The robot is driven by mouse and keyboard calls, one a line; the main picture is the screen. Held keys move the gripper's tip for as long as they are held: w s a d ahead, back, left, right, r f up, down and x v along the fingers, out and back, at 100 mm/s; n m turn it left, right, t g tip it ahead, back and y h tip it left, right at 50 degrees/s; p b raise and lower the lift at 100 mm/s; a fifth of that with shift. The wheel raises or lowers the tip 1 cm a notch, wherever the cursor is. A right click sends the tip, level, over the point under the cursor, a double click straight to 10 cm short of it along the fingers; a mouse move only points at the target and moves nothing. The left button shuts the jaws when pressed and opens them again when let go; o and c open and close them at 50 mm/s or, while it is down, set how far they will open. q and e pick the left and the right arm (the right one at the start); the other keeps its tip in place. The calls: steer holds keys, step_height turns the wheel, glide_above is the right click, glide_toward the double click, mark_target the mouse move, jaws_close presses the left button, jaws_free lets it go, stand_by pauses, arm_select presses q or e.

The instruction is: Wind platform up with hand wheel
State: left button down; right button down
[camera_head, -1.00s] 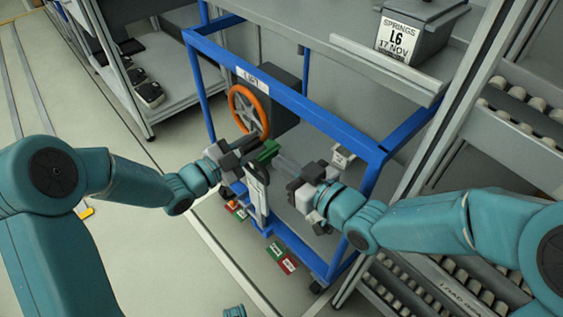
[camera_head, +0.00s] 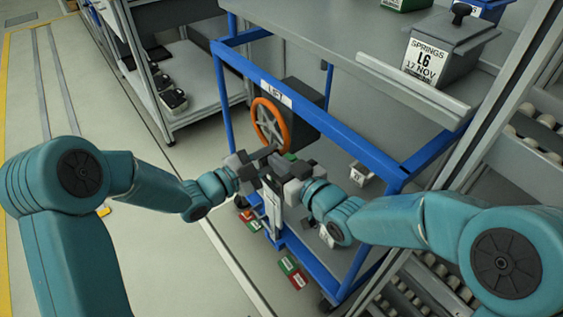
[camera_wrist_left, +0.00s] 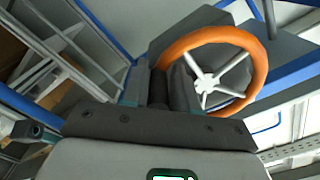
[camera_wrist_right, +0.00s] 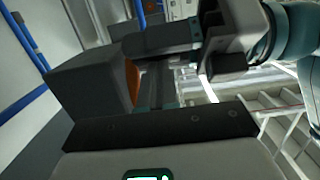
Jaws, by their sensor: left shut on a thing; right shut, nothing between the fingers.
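The orange hand wheel (camera_head: 256,122) with pale spokes is on the dark box (camera_head: 304,108) behind the LIFT label (camera_head: 277,92) of a blue frame. It also shows in the left wrist view (camera_wrist_left: 258,70). My left gripper (camera_head: 266,153) is at the wheel's lower edge, shut on a dark cylindrical handle (camera_wrist_left: 159,90) beside the rim. My right gripper (camera_head: 272,172) is shut and empty, close beside the left one. In the right wrist view its fingers (camera_wrist_right: 155,85) point towards the dark box and part of the orange rim. I cannot tell which grey surface is the platform.
A grey bin labelled SPRINGS (camera_head: 440,52) stands on the upper grey surface. Roller racks stand at the right. Red and green tags (camera_head: 290,268) are low in front. Open floor (camera_head: 160,255) lies at the left.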

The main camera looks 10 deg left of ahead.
arm_select(q)
steer(key=shift+a+f, duration=0.1)
steer(key=shift+a, duration=0.05)
arm_select(e)
steer(key=shift+f, duration=0.3)
arm_select(q)
steer(key=c, duration=1)
jaws_free()
arm_select(e)
steer(key=shift+w+a, duration=0.1)
arm_select(q)
steer(key=shift+o, duration=0.2)
